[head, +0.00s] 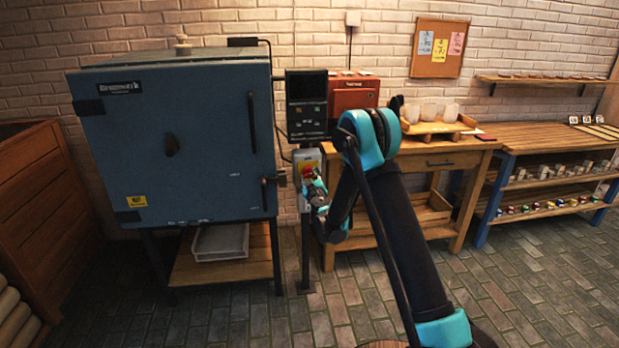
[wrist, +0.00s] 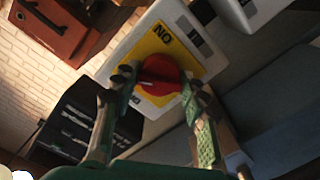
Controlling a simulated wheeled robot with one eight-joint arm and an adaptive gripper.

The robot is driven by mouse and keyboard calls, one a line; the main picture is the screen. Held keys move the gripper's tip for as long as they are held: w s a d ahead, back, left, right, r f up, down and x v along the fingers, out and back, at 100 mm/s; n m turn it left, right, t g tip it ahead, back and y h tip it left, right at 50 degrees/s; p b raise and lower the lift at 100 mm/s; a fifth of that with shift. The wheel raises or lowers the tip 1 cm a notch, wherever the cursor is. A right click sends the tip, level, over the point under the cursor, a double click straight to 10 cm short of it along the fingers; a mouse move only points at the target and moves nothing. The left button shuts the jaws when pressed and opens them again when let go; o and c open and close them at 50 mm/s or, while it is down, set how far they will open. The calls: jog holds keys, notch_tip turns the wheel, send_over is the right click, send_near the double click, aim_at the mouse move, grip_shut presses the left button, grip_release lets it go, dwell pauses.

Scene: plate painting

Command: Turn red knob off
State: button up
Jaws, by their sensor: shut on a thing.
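The red knob (wrist: 160,72) sits on a yellow plate (wrist: 184,50) on a pale switch box (wrist: 148,28) in the wrist view. The word ON shows near the knob's upper side; lettering at its lower left is partly hidden. A pale line marks the knob's face. My gripper (wrist: 157,85) has one finger on each side of the knob and is shut on it. In the head view the red knob (head: 307,170) is small, on the post-mounted box between kiln and table, with my gripper (head: 311,180) at it.
The blue kiln (head: 190,125) stands directly left of the switch box, with a dark control panel (head: 307,104) above the box. A wooden table (head: 440,150) with a red machine (head: 354,94) and a tray of cups stands at right. Open brick floor lies in front.

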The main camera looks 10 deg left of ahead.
jog(key=n, duration=0.5)
jog(key=shift+n, duration=0.3)
jog(key=n, duration=0.5)
jog(key=shift+n, duration=0.3)
jog(key=o, duration=1.1)
jog(key=shift+r, duration=0.1)
jog(key=shift+o, duration=0.2)
jog(key=shift+s, duration=0.1)
jog(key=v, duration=0.7)
jog(key=shift+s, duration=0.2)
jog(key=shift+d, duration=0.1)
